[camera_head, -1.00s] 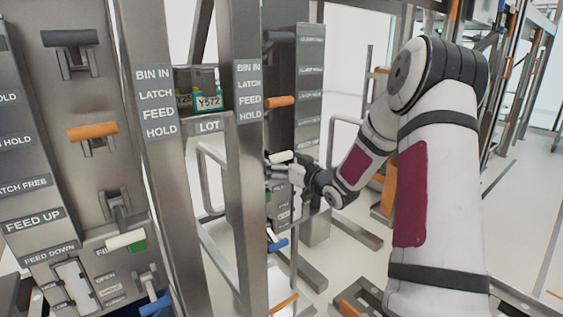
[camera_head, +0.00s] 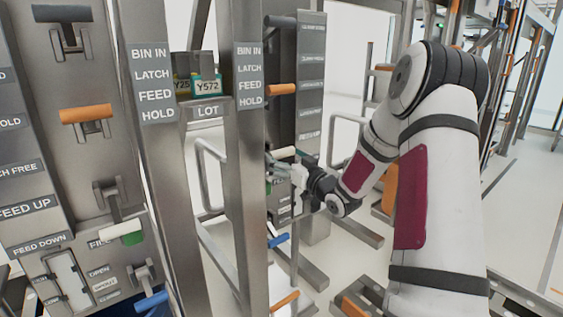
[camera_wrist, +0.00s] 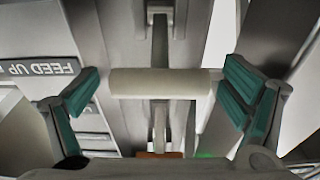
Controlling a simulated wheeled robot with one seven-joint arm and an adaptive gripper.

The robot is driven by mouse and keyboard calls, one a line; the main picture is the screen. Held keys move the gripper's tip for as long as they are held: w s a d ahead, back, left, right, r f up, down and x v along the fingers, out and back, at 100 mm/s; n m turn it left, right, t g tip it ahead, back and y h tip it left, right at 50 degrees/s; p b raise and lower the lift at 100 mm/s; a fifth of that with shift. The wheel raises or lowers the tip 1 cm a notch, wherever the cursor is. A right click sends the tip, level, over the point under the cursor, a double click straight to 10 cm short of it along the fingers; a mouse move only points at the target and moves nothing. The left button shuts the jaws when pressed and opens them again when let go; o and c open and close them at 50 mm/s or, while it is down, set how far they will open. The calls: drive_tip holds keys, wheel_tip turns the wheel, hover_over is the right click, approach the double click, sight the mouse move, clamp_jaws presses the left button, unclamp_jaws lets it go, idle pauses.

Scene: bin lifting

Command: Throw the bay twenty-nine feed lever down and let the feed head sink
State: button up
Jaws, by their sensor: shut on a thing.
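The white-handled feed lever (camera_head: 283,152) is on the far right-hand panel, near its FEED UP label (camera_head: 310,135). In the wrist view its pale cylindrical handle (camera_wrist: 165,83) runs crosswise between the teal fingertips of my gripper (camera_wrist: 160,88). My gripper is shut on this handle; it also shows in the head view (camera_head: 292,168). The wrist view shows the FEED UP label (camera_wrist: 38,68) upside down beside the lever. The lever looks upright or nearly so. No bay number is readable, and the feed head cannot be made out.
An orange lever (camera_head: 281,89) and a black lever (camera_head: 280,20) are above on the same panel, a blue one (camera_head: 278,240) below. A steel post (camera_head: 243,200) stands just left of my gripper. A similar lever panel (camera_head: 75,150) fills the left side.

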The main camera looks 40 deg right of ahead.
wheel_tip(320, 180, down, 8)
drive_tip(key=w+t+b, duration=0.1)
drive_tip(key=t+b, duration=0.1)
drive_tip(key=b, duration=1.1)
drive_tip(key=shift+f, duration=0.2)
drive_tip(key=shift+w, duration=0.1)
drive_tip(key=shift+t, duration=0.3)
drive_tip(key=shift+c, duration=0.2)
drive_tip(key=o, duration=1.4)
drive_tip(key=v, duration=1.2)
